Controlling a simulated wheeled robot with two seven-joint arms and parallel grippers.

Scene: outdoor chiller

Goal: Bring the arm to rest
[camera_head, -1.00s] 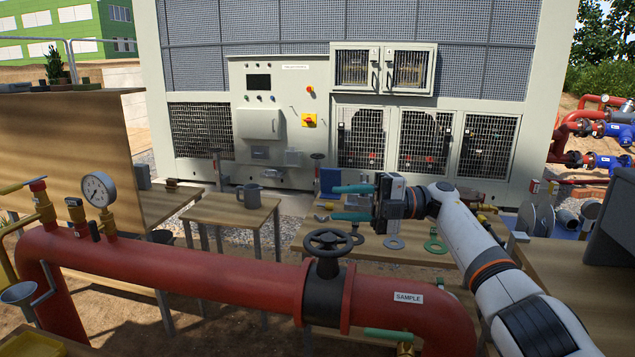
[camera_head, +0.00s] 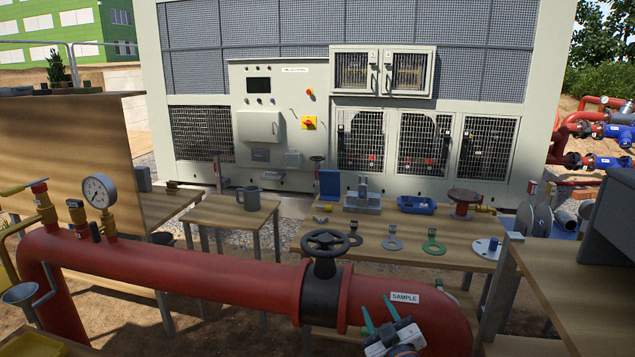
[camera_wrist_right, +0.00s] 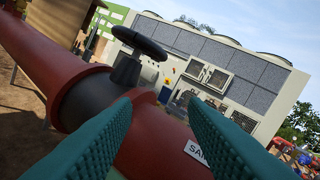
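My right gripper (camera_head: 380,315) is low in the head view, in front of the red pipe (camera_head: 190,269) near its SAMPLE label (camera_head: 405,298). Its two teal fingers stand apart with nothing between them. In the right wrist view the teal fingers (camera_wrist_right: 160,140) are spread wide, with the red pipe and the black handwheel (camera_wrist_right: 138,42) beyond them. Whether the gripper touches the pipe cannot be told. My left gripper is not in view.
A smaller table (camera_head: 215,212) carries a grey mug (camera_head: 250,197). A pressure gauge (camera_head: 100,190) rises from the pipe at left. The chiller (camera_head: 340,100) stands behind.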

